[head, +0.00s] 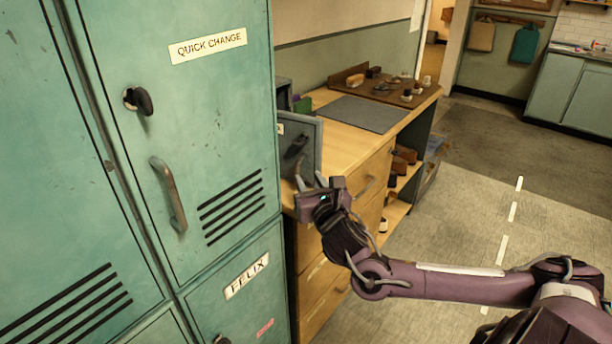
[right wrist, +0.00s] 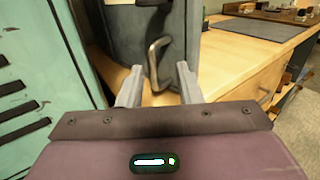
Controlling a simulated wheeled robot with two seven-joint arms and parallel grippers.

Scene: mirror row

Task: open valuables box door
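The grey valuables box (head: 284,95) stands on the wooden counter, partly hidden behind the green locker. Its grey door (head: 312,150) faces me and appears to stand out from the box, seemingly ajar. The dark door handle (head: 296,148) shows in the head view. In the right wrist view the curved metal handle (right wrist: 155,62) is on the door (right wrist: 178,35), just beyond and between my fingertips. My right gripper (head: 309,183) is open and empty, low in front of the door; its two fingers (right wrist: 159,82) are apart. I cannot tell whether they touch the handle. My left gripper is not in view.
Green lockers (head: 190,120) stand close on the left. The wooden counter (head: 350,145) carries a grey mat (head: 360,113) and a board with brushes and small items (head: 400,92). Shoes sit on shelves below. The floor (head: 450,220) at right is open.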

